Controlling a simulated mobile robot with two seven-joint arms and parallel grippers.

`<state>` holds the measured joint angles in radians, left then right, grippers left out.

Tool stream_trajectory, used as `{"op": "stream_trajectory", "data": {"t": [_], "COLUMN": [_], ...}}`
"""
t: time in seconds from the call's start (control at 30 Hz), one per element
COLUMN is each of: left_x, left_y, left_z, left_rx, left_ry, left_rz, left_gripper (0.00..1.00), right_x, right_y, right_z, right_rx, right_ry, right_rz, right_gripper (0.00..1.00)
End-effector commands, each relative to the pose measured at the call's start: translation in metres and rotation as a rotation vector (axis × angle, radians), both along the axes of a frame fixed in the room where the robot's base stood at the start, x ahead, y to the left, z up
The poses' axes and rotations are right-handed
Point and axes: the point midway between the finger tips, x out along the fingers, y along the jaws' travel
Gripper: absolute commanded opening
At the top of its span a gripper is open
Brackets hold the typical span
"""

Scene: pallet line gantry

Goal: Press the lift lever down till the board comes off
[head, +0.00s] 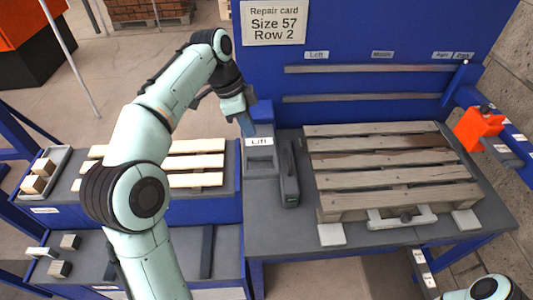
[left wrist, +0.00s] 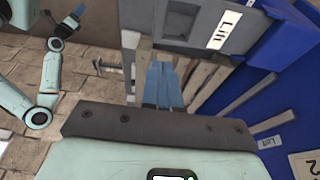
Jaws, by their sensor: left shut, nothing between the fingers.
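The grey lift housing (head: 260,160) carries a white "Lift" label and stands left of the pallet. It also shows at the top of the left wrist view (left wrist: 240,12), with a dark recess in its face. I cannot clearly pick out the lever. My left gripper (head: 248,128) is shut and empty at the housing's left upper edge; its blue fingers (left wrist: 162,88) also show in the wrist view. I cannot tell whether they touch. The weathered pallet (head: 390,175) lies on the bench, its top boards in place. My right gripper (left wrist: 68,28) is small in the wrist view.
A dark grey elongated block (head: 289,175) lies between housing and pallet. Pale new boards (head: 195,163) lie on the left bench. An orange tool (head: 479,129) hangs at the right rail. A repair card (head: 275,22) reads Size 57, Row 2.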

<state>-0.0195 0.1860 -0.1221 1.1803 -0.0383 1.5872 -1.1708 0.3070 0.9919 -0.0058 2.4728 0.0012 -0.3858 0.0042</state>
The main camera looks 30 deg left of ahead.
Motion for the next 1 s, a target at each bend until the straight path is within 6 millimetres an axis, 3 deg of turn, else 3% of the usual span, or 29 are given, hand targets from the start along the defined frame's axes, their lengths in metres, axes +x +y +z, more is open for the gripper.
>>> {"op": "stream_trajectory", "data": {"t": [0.3,0.47,1.0], "left_x": [0.0,0.001,0.009], "left_y": [0.0,-0.004,-0.028], "left_z": [-0.002,-0.015,-0.117], "left_rx": [-0.001,0.0,-0.001], "left_ry": [0.001,0.005,0.005], "left_rz": [0.001,0.0,0.001], "left_gripper": [0.0,0.0,0.0], "right_x": [-0.001,-0.007,-0.038], "right_y": [0.0,0.0,0.0], "right_z": [-0.001,-0.005,-0.034], "right_rx": [0.0,0.0,0.0], "right_ry": [0.002,0.008,0.044], "right_rz": [0.0,-0.001,0.0], "right_gripper": [0.42,0.42,0.42]}}
